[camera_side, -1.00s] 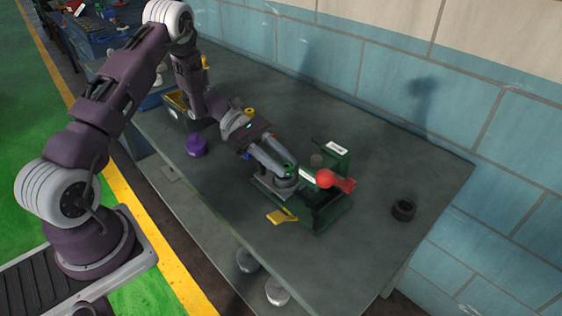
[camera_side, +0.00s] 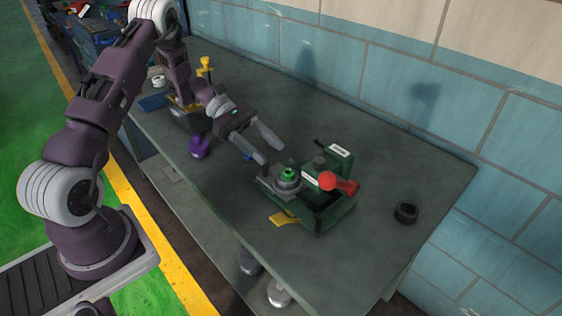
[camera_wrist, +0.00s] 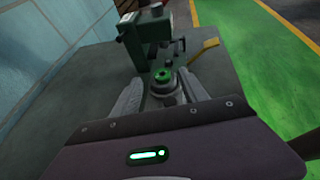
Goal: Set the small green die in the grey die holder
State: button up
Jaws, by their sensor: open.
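The small green die (camera_side: 288,173) sits on top of the grey die holder (camera_side: 287,185), on the near left part of a green press-like fixture. In the wrist view the green die (camera_wrist: 163,74) is a ring with a dark centre, on the round grey holder (camera_wrist: 165,86). I cannot tell how deep it is seated. My gripper (camera_side: 267,148) is open and empty, just behind and to the left of the die in the side view. In the wrist view its two fingers (camera_wrist: 161,92) spread to either side of the holder, clear of the die.
The green fixture (camera_side: 323,221) has a red ball-ended handle (camera_side: 328,181) on its right. A yellow piece (camera_side: 284,218) lies in front, a black ring (camera_side: 405,212) to the right. A purple object (camera_side: 198,147) and a bin (camera_side: 187,117) stand left. The right part of the table is mostly clear.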

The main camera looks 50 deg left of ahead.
jog(key=v, duration=0.6)
jog(key=s+d+r+m+g+y, duration=0.3)
jog(key=s+d+r+m+y, duration=0.4)
jog(key=s+d+r+m, duration=0.55)
jog(key=s+d+r+m+t+y, duration=0.1)
jog(key=s+r+m+t+y, duration=0.3)
jog(key=s, duration=0.7)
jog(key=m+t+y, duration=0.2)
jog(key=m, duration=0.1)
jog(key=shift+s+d+m, duration=0.2)
jog(key=shift+s+m, duration=0.05)
jog(key=shift+m, duration=0.1)
